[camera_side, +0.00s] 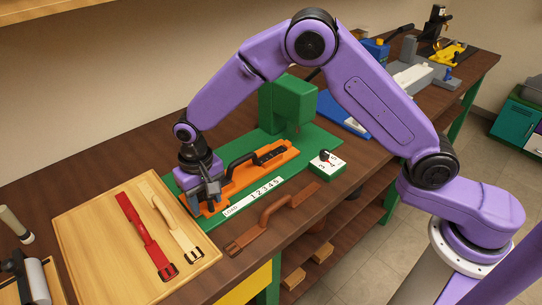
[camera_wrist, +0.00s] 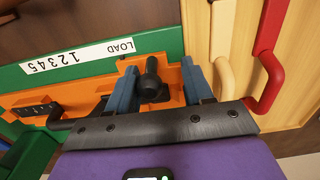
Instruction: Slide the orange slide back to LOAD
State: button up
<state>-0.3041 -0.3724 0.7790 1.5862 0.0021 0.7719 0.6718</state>
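The orange slide (camera_side: 240,181) lies on the green base (camera_side: 215,222) of the press, along a white scale strip (camera_side: 252,196) marked LOAD and 1 to 5. It also shows in the wrist view (camera_wrist: 100,76). My gripper (camera_side: 207,192) is low over the slide's left end, near the LOAD end of the strip. In the wrist view its two blue-grey fingers (camera_wrist: 160,85) stand apart on either side of a black knob (camera_wrist: 152,78) on the slide. A gap shows beside the knob, at least on the right. Whether the left finger touches it is unclear.
A green press head (camera_side: 285,105) stands behind the slide's right end. A numbered green block (camera_side: 327,164) sits right of it. A brown strap (camera_side: 268,222) lies in front. A wooden board (camera_side: 90,235) at left holds a red strap (camera_side: 144,230) and a cream strap (camera_side: 172,220).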

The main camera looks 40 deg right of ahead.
jog(key=shift+d, duration=0.1)
jog(key=shift+r, duration=2.75)
jog(key=shift+d+r, duration=0.1)
jog(key=shift+r, duration=0.15)
jog(key=shift+r, duration=0.1)
jog(key=s+d+r+n, duration=0.3)
jog(key=s+d+n, duration=0.3)
jog(key=s+d, duration=0.6)
jog(key=s+d+r+n, duration=0.4)
jog(key=s+d+n, duration=0.2)
jog(key=s+d, duration=0.7)
jog(key=s, duration=0.5)
jog(key=shift+d+n, duration=0.2)
jog(key=shift+n, duration=0.1)
jog(key=shift+r, duration=0.15)
